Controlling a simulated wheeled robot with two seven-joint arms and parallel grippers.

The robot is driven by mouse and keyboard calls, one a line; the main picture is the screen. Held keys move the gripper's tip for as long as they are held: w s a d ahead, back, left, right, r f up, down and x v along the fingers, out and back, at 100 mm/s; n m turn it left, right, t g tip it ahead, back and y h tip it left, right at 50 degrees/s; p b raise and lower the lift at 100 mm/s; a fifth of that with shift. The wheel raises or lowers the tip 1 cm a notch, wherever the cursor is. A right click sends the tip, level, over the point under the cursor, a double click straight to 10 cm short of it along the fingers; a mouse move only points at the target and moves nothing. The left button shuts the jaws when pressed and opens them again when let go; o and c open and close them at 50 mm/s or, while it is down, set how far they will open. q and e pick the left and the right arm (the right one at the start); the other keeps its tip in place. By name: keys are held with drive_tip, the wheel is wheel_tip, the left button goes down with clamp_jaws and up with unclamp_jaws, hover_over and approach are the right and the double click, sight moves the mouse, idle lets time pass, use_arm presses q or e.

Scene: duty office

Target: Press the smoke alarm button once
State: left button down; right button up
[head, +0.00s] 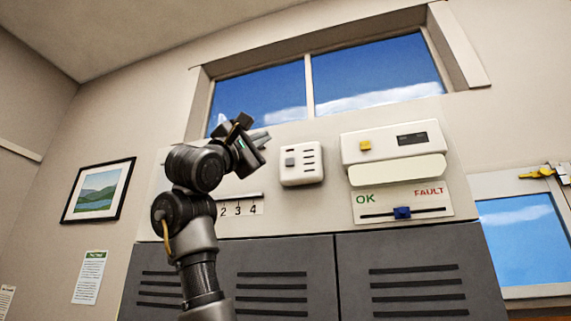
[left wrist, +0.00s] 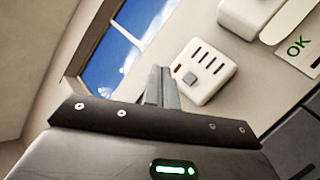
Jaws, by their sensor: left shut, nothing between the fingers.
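A small white box (head: 301,164) with a square grey button (head: 290,162) and dark slots is on the wall panel below the window; I take it for the smoke alarm. In the left wrist view the box (left wrist: 212,65) and its grey button (left wrist: 190,79) lie just right of the fingers. My left gripper (head: 262,139) is shut and empty, up and left of the box in the head view, with a visible gap to it. Its closed fingers also show in the left wrist view (left wrist: 160,84). My right gripper is in neither view.
A larger white unit (head: 430,138) with a yellow button (head: 365,145) is to the right. Below it is an OK/FAULT slider with a blue knob (head: 402,212). My left arm partly covers a numbered scale (head: 240,208). Grey vented cabinets (head: 415,262) stand below.

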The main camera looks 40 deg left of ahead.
sight(290, 162)
use_arm(q)
drive_tip(key=w+p, duration=0.2)
drive_tip(key=w, duration=0.1)
drive_tip(key=w+a+p, duration=0.1)
drive_tip(key=w+p, duration=0.1)
drive_tip(key=w, duration=0.1)
drive_tip(key=w+p, duration=0.2)
drive_tip(key=w, duration=0.1)
drive_tip(key=shift+w+a, duration=0.25)
drive_tip(key=shift+w, duration=0.05)
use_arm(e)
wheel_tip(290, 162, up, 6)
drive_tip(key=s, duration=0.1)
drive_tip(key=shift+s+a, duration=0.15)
use_arm(q)
drive_tip(key=shift+a+f, duration=0.1)
drive_tip(key=shift+a, duration=0.05)
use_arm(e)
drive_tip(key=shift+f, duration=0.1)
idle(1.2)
use_arm(q)
drive_tip(key=shift+w, duration=0.55)
